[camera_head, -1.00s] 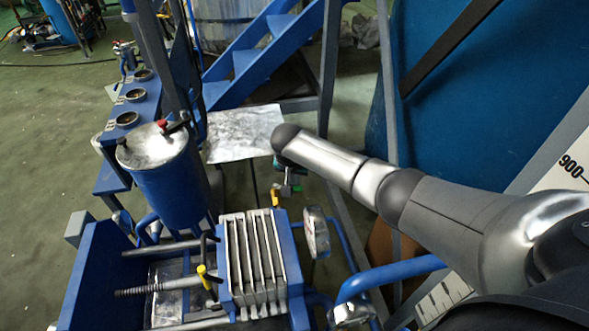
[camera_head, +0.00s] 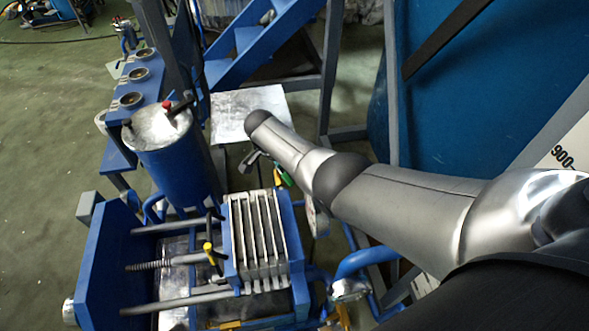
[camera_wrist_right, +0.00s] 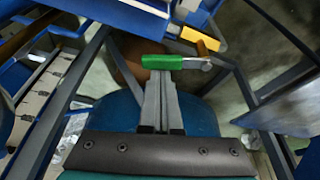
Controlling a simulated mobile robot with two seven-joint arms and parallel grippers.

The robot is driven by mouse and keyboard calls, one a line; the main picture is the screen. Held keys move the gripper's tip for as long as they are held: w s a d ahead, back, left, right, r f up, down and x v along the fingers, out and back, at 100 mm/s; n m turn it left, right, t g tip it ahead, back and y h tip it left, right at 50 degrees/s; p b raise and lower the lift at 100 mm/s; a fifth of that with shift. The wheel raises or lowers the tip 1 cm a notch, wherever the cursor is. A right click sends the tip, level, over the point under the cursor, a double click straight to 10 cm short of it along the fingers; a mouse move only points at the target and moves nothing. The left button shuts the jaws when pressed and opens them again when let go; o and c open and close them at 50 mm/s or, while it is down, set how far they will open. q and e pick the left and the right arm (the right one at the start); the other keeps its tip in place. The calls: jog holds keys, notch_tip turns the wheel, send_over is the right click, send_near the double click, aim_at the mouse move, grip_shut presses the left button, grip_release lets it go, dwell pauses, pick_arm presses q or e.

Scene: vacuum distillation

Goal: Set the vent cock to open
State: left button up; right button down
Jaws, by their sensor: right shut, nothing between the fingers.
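A green-handled lever (camera_wrist_right: 175,62) lies across the wrist view just beyond my right fingertips, with a metal end at its right. It also shows as a small green patch in the head view (camera_head: 288,180), partly hidden by my right arm. A yellow handle (camera_wrist_right: 200,40) is just behind it. No label shows which is the vent cock. My right gripper (camera_wrist_right: 159,78) is shut and empty, its tips close against the green handle's near side; I cannot tell whether they touch. My left gripper is not in view.
A blue cylinder (camera_head: 170,165) with a red-tipped valve (camera_head: 168,107) stands left of the arm. Grey frame posts (camera_head: 328,90) and a blue tank (camera_head: 470,90) crowd the right.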

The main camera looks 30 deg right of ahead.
jog(key=shift+a+m, duration=0.4)
jog(key=shift+m, duration=0.3)
jog(key=shift+s+a, duration=0.1)
jog(key=shift+a, duration=0.2)
